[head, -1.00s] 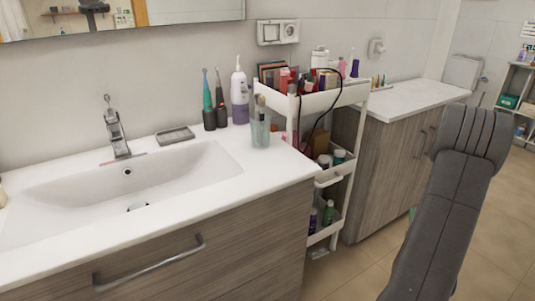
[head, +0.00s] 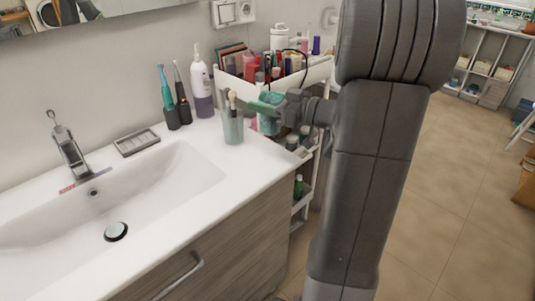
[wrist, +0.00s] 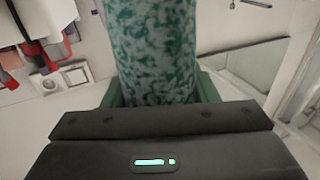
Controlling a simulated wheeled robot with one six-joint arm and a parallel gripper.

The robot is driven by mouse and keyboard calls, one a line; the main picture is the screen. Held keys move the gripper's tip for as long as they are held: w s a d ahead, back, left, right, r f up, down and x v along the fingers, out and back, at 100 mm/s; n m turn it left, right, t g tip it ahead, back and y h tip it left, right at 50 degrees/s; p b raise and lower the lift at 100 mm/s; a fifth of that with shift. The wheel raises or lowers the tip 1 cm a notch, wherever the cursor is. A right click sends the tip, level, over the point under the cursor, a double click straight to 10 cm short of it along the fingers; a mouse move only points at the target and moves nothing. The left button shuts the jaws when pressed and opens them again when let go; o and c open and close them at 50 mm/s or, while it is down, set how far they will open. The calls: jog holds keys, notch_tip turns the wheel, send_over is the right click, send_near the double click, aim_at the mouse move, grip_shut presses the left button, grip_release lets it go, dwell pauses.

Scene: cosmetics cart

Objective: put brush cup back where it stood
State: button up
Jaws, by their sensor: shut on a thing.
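My gripper (head: 266,106) is shut on a green mottled cup (head: 268,124), with its green fingers on either side. The cup looks upright, in front of the white cart and just right of the counter's edge. In the wrist view the cup (wrist: 155,50) fills the upper middle; its far end is cut off, so I cannot see whether brushes are in it. A clear glass with brushes (head: 232,128) stands on the counter's right end, just left of the held cup. I cannot tell from the pictures which of the two is the brush cup.
The white cart (head: 318,74) has a top tray full of cosmetics and lower shelves with bottles. The sink counter (head: 262,165) also holds a purple-and-white bottle (head: 203,85), electric toothbrushes (head: 168,100) and a soap dish (head: 137,142). My arm covers the cart's right side.

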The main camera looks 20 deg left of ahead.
jog(key=shift+s+a+r+g, duration=0.1)
jog(key=shift+s+a+g, duration=0.15)
jog(key=shift+s, duration=0.25)
notch_tip(320, 180, down, 10)
jog(key=shift+r+b, duration=0.2)
jog(key=shift+b, duration=0.45)
jog(key=shift+f, duration=0.2)
jog(key=o, duration=1.2)
jog(key=shift+o, duration=0.2)
jog(key=shift+r, duration=0.25)
jog(key=d, duration=1.2)
